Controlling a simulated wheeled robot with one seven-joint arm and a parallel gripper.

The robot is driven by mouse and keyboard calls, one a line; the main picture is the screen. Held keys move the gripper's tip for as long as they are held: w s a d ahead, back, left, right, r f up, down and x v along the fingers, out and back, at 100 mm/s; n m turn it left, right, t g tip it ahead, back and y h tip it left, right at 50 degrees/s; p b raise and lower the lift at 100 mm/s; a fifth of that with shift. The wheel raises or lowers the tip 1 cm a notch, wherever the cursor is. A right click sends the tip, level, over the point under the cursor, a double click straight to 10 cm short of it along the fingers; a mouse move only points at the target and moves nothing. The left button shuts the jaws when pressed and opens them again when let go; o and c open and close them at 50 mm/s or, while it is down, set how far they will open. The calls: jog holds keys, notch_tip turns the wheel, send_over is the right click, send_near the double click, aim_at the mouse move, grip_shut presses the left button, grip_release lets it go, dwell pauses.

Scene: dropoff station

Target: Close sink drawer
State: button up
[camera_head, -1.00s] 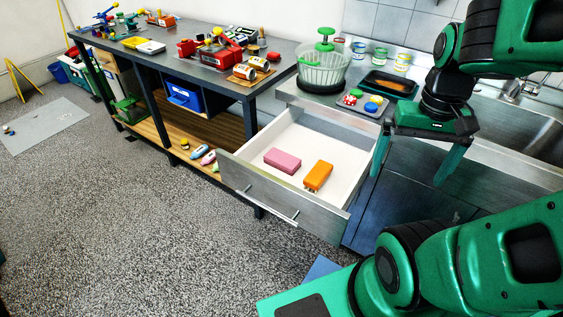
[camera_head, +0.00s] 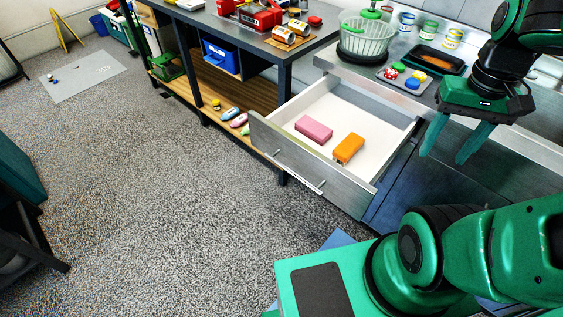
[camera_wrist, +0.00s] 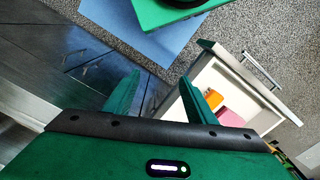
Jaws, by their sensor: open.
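The sink drawer (camera_head: 312,172) is pulled well out of the counter, with a grey metal front and a bar handle (camera_head: 295,174). Inside its white tray lie a pink block (camera_head: 313,129) and an orange block (camera_head: 348,149). My gripper (camera_head: 450,158) is open and empty, to the right of the drawer and apart from its front. In the wrist view, the open drawer (camera_wrist: 218,75) shows beyond the right finger of my gripper (camera_wrist: 164,97), with the handle (camera_wrist: 259,69) farther out.
The counter above the drawer holds a salad spinner (camera_head: 366,38), a tray with small colored items (camera_head: 405,80), a dark pan (camera_head: 436,59) and several jars. A workbench (camera_head: 285,57) stands left of the drawer. The speckled floor (camera_head: 190,220) in front is open.

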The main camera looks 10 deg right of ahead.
jog(key=w+n, duration=0.1)
jog(key=w, duration=0.1)
jog(key=w+a+n+h, duration=0.1)
jog(key=n, duration=0.1)
jog(key=w+a+n+g, duration=0.1)
jog(key=w, duration=0.1)
jog(key=shift+w+f, duration=0.25)
jog(key=shift+w, duration=0.1)
grip_shut()
jog(key=w+a+f+n+h, duration=0.2)
jog(key=w+a+n, duration=0.4)
jog(key=a, duration=0.2)
jog(key=w+a+f+n+h, duration=0.2)
jog(key=w+a+n+h, duration=0.1)
jog(key=w+a+n, duration=0.5)
jog(key=s+a+f+n+t+h, duration=0.1)
jog(key=s+a+f+n+t, duration=0.2)
jog(key=a, duration=0.6)
jog(key=s+a+f+n+t, duration=0.25)
jog(key=a+n, duration=0.35)
jog(key=a, duration=0.3)
jog(key=s+a+f+n+t+h, duration=0.15)
jog(key=s+a+n, duration=0.25)
jog(key=a, duration=0.5)
jog(key=w+d+r+x, duration=0.1)
jog(key=r+x, duration=0.1)
jog(key=x, duration=1)
jog(key=shift+w+d+f, duration=0.15)
jog(key=shift+w+f, duration=0.05)
